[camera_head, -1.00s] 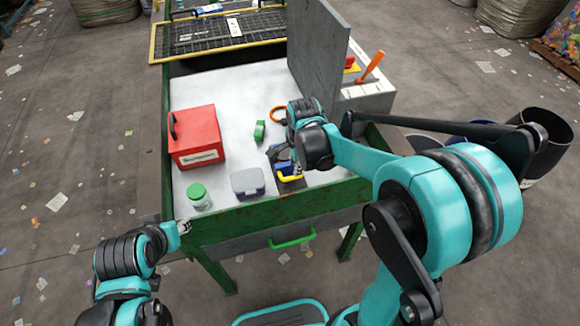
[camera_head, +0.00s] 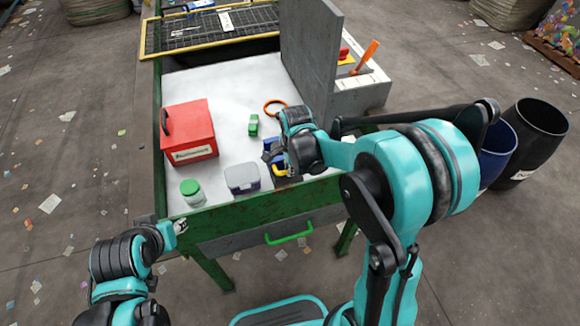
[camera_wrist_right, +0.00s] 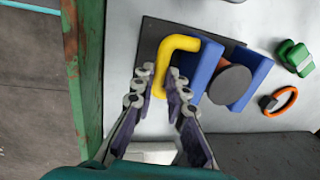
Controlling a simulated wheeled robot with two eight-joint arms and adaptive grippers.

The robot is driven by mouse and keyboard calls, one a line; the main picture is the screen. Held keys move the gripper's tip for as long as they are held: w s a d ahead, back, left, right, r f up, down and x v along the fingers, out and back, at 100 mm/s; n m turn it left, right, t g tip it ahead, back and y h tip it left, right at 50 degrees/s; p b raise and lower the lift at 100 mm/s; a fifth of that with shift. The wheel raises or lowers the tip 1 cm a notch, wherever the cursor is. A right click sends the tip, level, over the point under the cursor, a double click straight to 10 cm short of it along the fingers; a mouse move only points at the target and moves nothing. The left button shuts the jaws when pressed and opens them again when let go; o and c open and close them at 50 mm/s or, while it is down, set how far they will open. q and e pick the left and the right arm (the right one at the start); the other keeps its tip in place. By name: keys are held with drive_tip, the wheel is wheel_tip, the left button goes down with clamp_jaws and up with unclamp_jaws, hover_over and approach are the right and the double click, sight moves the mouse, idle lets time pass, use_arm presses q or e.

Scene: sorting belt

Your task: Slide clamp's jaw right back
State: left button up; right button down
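The clamp shows in the right wrist view, with a dark base plate (camera_wrist_right: 152,42), blue jaws (camera_wrist_right: 205,70), a round grey-brown piece (camera_wrist_right: 230,84) between them, and a bent yellow handle (camera_wrist_right: 172,48). My right gripper (camera_wrist_right: 163,76) has its fingers on either side of the handle's near leg. I cannot tell whether both pads press on it. In the head view the right wrist partly hides the clamp (camera_head: 279,169) near the table's front edge. My left gripper (camera_head: 180,227) is off the front-left corner, too small to read.
On the white tabletop (camera_head: 225,90) are a red box (camera_head: 190,135), a green-lidded jar (camera_head: 192,193), a grey-lidded container (camera_head: 242,178), a green block (camera_head: 253,125) and an orange ring (camera_head: 274,106). A grey upright panel (camera_head: 308,60) stands behind the right wrist. The green table rim (camera_head: 240,212) runs along the front.

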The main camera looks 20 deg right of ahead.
drive_tip(key=shift+s, duration=1.6)
drive_tip(key=c, duration=1.8)
unclamp_jaws()
drive_tip(key=shift+f, duration=0.1)
drive_tip(key=shift+d, duration=0.1)
drive_tip(key=shift+r, duration=0.2)
wheel_tip(320, 180, up, 12)
drive_tip(key=s, duration=0.2)
drive_tip(key=shift+f, duration=0.2)
drive_tip(key=shift+s, duration=0.1)
drive_tip(key=s+d+n+t, duration=0.2)
drive_tip(key=s+n+t, duration=0.3)
drive_tip(key=s+n, duration=0.6)
drive_tip(key=n, duration=0.6)
drive_tip(key=shift+s+f+b, duration=0.25)
drive_tip(key=shift+s+b, duration=0.05)
